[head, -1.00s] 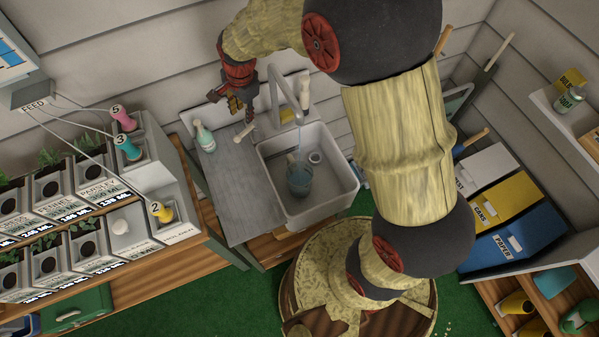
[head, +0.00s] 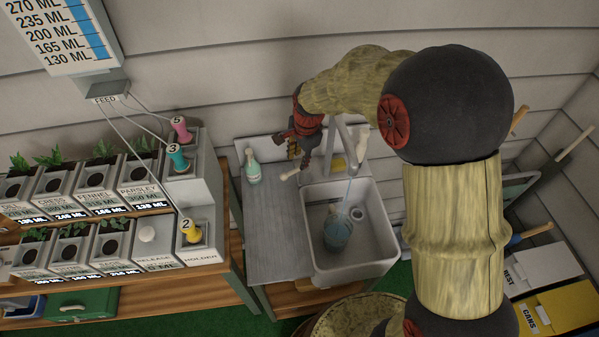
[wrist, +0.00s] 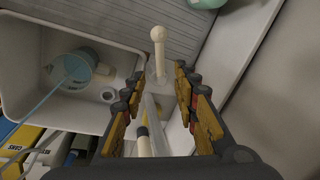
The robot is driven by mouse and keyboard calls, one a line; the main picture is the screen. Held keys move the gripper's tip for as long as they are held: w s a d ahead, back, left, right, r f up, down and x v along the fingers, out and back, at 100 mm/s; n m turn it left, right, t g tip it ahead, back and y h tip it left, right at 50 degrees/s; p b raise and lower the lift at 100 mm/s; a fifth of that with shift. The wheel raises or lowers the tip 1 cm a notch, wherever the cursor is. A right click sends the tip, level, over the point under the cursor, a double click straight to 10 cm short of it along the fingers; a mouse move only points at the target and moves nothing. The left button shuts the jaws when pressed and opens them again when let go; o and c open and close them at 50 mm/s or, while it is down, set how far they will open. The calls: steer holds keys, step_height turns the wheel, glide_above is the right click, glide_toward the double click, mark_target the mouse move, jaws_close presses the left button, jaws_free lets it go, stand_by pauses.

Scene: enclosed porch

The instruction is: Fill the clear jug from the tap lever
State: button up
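The clear jug (head: 337,236) stands in the sink basin and holds bluish water; it also shows in the wrist view (wrist: 76,68). A thin blue stream (head: 349,190) runs from the tap spout (head: 344,145) down into the jug. A cream, knob-ended lever (head: 290,173) sticks out left of the tap; it shows in the wrist view (wrist: 158,48), beyond and between the fingers. My gripper (head: 298,158) is beside the tap. In the wrist view its fingers (wrist: 160,85) are apart, with no object clearly gripped. The jug's exact water level is unclear.
The sink (head: 378,248) has a drain beside the jug. A pale green bottle (head: 252,168) stands on the drainboard (head: 274,235). Planter pots and a feeder with numbered handles fill the left shelf (head: 215,285). A millilitre chart (head: 66,38) hangs above. Bins stand at right.

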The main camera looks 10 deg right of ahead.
mark_target(297, 169)
steer(key=f, duration=0.4)
steer(key=w+f+b, duration=0.1)
steer(key=f, duration=0.1)
steer(key=shift+w+a+f, duration=0.1)
steer(key=shift+a, duration=0.15)
steer(key=shift+c, duration=1)
jaws_close()
